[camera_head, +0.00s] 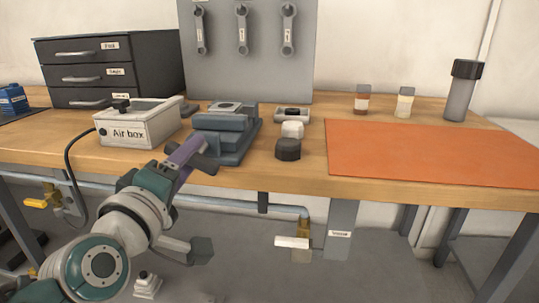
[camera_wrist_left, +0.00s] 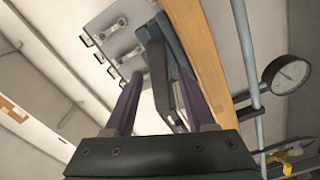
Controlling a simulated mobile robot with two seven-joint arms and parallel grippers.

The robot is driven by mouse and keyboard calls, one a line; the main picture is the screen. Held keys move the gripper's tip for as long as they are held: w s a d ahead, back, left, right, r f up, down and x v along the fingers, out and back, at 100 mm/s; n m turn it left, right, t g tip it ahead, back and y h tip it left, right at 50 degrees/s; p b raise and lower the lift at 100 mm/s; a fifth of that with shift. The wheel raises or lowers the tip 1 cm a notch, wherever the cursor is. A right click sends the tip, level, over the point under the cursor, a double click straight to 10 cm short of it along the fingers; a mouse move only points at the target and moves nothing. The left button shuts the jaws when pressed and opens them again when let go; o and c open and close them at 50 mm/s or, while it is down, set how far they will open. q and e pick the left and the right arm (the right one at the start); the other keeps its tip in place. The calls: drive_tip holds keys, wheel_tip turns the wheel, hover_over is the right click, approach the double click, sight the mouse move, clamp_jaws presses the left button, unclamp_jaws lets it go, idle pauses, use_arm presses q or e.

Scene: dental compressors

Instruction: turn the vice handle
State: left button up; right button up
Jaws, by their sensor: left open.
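The blue-grey vice (camera_head: 225,125) sits at the front edge of the wooden bench, left of centre. My left gripper (camera_head: 193,150) is at its front left side, with its purple fingers pointing up toward it. In the left wrist view the open fingers (camera_wrist_left: 160,78) are either side of a dark grey bar (camera_wrist_left: 162,92), which looks like the vice handle. I cannot tell whether either finger touches the bar. The vice body (camera_wrist_left: 180,55) shows beyond the fingertips. In the head view the handle is largely hidden by my gripper. My right gripper is not in view.
The Air box (camera_head: 135,128) stands close left of the vice. A dark cap-like part (camera_head: 288,149) and a white one (camera_head: 292,130) stand to its right. An orange mat (camera_head: 430,152) lies clear farther right. A pipe with a valve (camera_head: 293,243) runs below the bench front.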

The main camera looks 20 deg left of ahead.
use_arm(q)
drive_tip(key=p+v, duration=0.1)
drive_tip(key=v, duration=0.8)
drive_tip(key=shift+s, duration=0.4)
drive_tip(key=s+d+r+m+g+h+p, duration=0.2)
drive_tip(key=d+r+m+g+h+p, duration=0.4)
drive_tip(key=d+m+p, duration=0.4)
drive_tip(key=s+a+r+m+g+y+p, duration=0.1)
drive_tip(key=s+r+m+g+p, duration=0.35)
drive_tip(key=s+p, duration=0.2)
drive_tip(key=s+a+r+m+g+p, duration=0.1)
drive_tip(key=s+r+m+g+p, duration=0.2)
drive_tip(key=s+r+p, duration=0.3)
wheel_tip(320, 180, up, 36)
drive_tip(key=s+p, duration=0.2)
drive_tip(key=p, duration=3.4)
drive_tip(key=shift+p, duration=0.4)
drive_tip(key=shift+a+f+m, duration=0.1)
drive_tip(key=shift+m, duration=0.15)
